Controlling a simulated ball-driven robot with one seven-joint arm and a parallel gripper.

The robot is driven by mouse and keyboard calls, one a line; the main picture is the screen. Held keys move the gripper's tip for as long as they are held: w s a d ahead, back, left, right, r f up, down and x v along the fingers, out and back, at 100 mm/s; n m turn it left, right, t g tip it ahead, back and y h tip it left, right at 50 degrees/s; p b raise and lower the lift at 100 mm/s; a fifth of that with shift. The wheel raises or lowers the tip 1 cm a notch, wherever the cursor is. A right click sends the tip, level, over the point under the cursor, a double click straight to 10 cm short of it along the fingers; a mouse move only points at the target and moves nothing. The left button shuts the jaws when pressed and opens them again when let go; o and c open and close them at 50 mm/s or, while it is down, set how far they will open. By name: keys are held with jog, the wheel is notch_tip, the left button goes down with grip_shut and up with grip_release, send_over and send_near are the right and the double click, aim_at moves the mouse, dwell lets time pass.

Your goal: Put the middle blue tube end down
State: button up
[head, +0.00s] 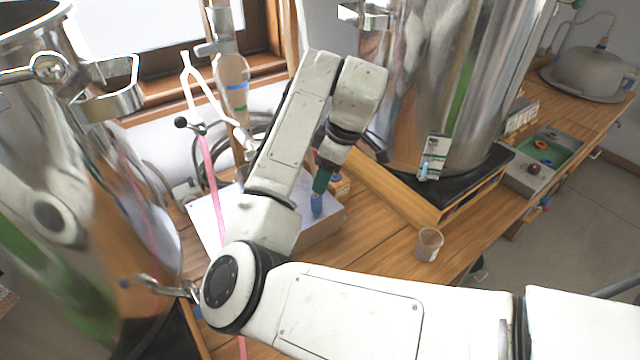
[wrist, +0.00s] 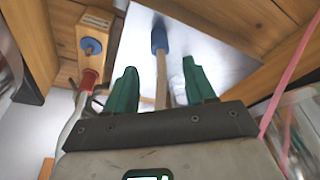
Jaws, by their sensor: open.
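My gripper (head: 321,180) is open, with its green fingers above the pale box-like stand near the middle of the head view. In the wrist view, my gripper (wrist: 160,80) has its two fingers wide apart. A blue tube end (wrist: 159,38) with a beige tube shows in the gap between them, beyond the fingertips, against the pale surface (wrist: 205,55). A blue end (head: 317,205) also shows just below the fingers in the head view. Another blue end (wrist: 91,46) is on a wooden block at the left of the wrist view. Contact with the fingers cannot be told.
Large steel vessels stand at left (head: 60,200) and right (head: 440,90). A pink tube (head: 209,170) hangs left of my arm. A small clear cup (head: 429,244) stands on the wooden table. A wooden beam (head: 385,190) lies right of my gripper.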

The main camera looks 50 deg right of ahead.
jog(key=v, duration=0.3)
jog(key=shift+s+r+p, duration=0.1)
jog(key=shift+r+p, duration=0.3)
jog(key=shift+o, duration=0.3)
dwell(0.5)
